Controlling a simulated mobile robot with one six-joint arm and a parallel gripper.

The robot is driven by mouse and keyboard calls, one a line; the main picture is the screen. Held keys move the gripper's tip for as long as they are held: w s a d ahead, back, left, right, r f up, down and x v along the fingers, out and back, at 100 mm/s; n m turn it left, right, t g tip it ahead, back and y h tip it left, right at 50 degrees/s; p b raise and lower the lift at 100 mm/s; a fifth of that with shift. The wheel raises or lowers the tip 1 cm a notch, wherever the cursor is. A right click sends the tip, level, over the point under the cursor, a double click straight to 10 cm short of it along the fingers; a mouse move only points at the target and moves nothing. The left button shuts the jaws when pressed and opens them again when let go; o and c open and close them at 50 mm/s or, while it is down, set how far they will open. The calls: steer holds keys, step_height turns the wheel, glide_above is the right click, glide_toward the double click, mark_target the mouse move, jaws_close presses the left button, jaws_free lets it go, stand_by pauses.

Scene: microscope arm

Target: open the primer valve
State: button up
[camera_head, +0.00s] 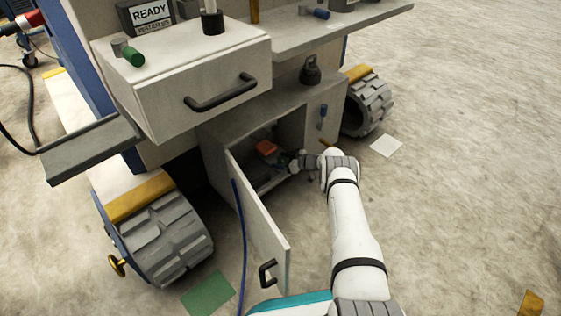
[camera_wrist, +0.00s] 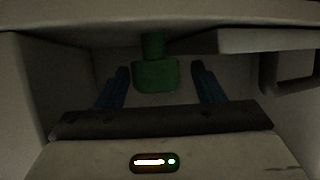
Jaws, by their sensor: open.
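In the wrist view, a green knob (camera_wrist: 155,76) hangs from a short green stem under a pale overhang; it looks like the primer valve, though no label shows. My gripper (camera_wrist: 160,70) is open, with one blue finger on each side of the knob. Gaps show on both sides, so I see no contact; whether the knob is fully between the fingertips I cannot tell. In the head view, my gripper (camera_head: 291,163) reaches into the open lower cabinet (camera_head: 212,150). The green knob is not visible there.
An orange object (camera_head: 266,148) lies inside the cabinet. The cabinet door (camera_head: 262,222) stands open left of my arm. A drawer (camera_head: 185,85) with a dark handle juts out above. Tracked wheels (camera_head: 160,240) flank the cabinet. Floor at right is mostly clear.

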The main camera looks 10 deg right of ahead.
steer(key=shift+d+r, duration=0.1)
steer(key=shift+d, duration=0.1)
steer(key=p+v, duration=0.3)
steer(key=v, duration=0.4)
steer(key=shift+s+p, duration=0.2)
steer(key=shift+p, duration=0.2)
steer(key=shift+d+r, duration=0.1)
